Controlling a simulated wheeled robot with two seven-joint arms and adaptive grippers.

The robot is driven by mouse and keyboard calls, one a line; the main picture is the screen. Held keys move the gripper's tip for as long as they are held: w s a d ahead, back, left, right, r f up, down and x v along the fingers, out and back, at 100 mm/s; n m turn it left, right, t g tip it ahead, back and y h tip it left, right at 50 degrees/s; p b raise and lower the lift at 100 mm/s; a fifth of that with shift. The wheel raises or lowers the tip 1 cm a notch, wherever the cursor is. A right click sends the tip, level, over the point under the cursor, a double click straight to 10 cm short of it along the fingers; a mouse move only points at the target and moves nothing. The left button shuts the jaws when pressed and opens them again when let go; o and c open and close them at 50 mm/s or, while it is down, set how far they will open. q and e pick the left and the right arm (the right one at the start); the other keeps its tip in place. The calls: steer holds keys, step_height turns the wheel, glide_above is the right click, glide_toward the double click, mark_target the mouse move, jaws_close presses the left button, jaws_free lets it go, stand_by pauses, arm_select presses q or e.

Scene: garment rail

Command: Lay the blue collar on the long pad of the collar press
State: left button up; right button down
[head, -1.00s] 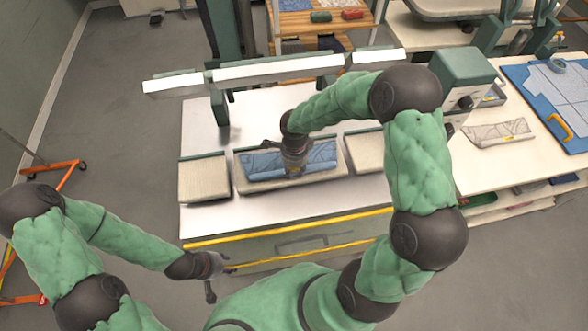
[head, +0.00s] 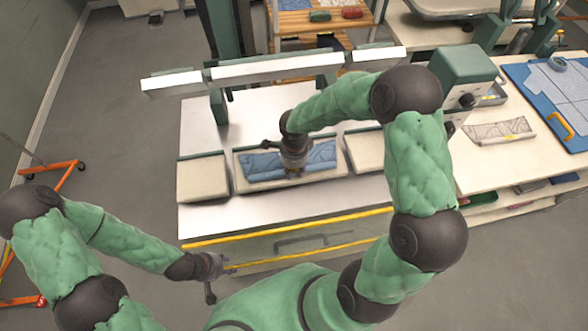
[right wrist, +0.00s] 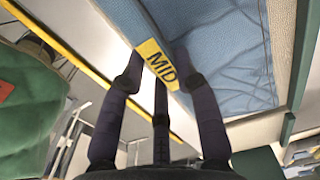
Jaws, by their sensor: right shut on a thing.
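The blue collar (head: 262,165) lies spread along the long middle pad (head: 343,168) of the collar press in the head view. My right gripper (head: 293,168) is over the middle of the collar. The fingers hide the middle of the collar in the head view. My left gripper (head: 217,279) hangs empty in front of the press, left of centre; its opening is unclear.
Shorter pads stand left (head: 203,180) and right (head: 366,151) of the long pad. White bars (head: 278,67) hang above and behind the pads. A pale patterned piece (head: 498,131) lies on the right table.

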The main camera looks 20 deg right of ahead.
steer(key=c, duration=0.8)
jaws_free()
steer(key=shift+c, duration=0.2)
steer(key=shift+r, duration=0.1)
step_height(320, 180, up, 12)
